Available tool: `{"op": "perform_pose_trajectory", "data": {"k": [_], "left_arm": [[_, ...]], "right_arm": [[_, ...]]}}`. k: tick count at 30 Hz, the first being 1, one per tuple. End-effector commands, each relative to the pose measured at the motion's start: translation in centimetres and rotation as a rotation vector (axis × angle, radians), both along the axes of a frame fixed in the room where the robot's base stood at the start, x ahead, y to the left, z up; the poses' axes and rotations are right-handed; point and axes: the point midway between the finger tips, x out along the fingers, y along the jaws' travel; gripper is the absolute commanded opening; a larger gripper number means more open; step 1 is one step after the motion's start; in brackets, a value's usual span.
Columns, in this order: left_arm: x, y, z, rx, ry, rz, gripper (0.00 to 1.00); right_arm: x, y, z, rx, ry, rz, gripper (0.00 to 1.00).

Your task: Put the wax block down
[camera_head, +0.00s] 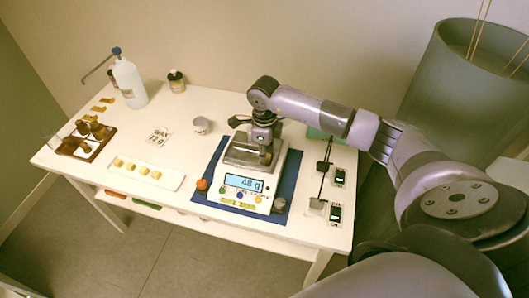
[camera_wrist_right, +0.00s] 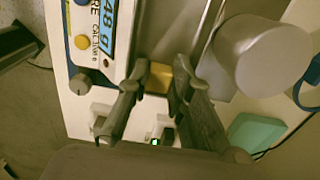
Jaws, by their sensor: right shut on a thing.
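My right gripper (camera_head: 264,143) reaches down over the scale (camera_head: 243,195). Its fingers (camera_wrist_right: 158,76) are shut on a yellow wax block (camera_wrist_right: 158,80) in the right wrist view. The block is mostly hidden in the head view. The scale's metal pan (camera_head: 240,152) lies below and around the gripper; I cannot tell whether the block touches it. The scale's display (camera_head: 243,183) reads 48 g. More yellow wax blocks (camera_head: 143,170) sit in a row on a white tray (camera_head: 165,181). My left gripper is not in view.
A card (camera_head: 158,137) reads "WAX 72 g". A small grey cup (camera_head: 201,125) stands left of the blue mat (camera_head: 280,190). A white bottle (camera_head: 130,85), a dark bottle (camera_head: 177,81) and a wooden rack (camera_head: 84,141) are farther left. Black-and-white devices (camera_head: 337,177) lie right of the mat.

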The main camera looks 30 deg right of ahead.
Motion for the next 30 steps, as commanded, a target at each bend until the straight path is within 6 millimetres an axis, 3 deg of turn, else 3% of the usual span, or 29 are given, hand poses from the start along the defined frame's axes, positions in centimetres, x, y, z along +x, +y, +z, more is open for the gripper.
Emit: {"op": "perform_pose_trajectory", "data": {"k": [12,13,16,25,30], "left_arm": [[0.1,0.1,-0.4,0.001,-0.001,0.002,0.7],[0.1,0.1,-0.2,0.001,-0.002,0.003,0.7],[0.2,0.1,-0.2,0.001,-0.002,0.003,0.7],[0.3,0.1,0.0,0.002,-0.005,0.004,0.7],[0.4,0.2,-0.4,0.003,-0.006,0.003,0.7]], "right_arm": [[0.0,0.0,-1.0,-0.001,-0.001,0.0,0.07],[0.0,0.0,-0.9,0.0,-0.001,0.0,0.21],[0.0,0.0,-0.8,0.0,-0.001,0.0,0.28],[0.0,0.0,-0.7,-0.001,-0.001,0.0,0.28],[0.2,-0.1,0.8,-0.001,-0.006,0.001,0.28]]}}
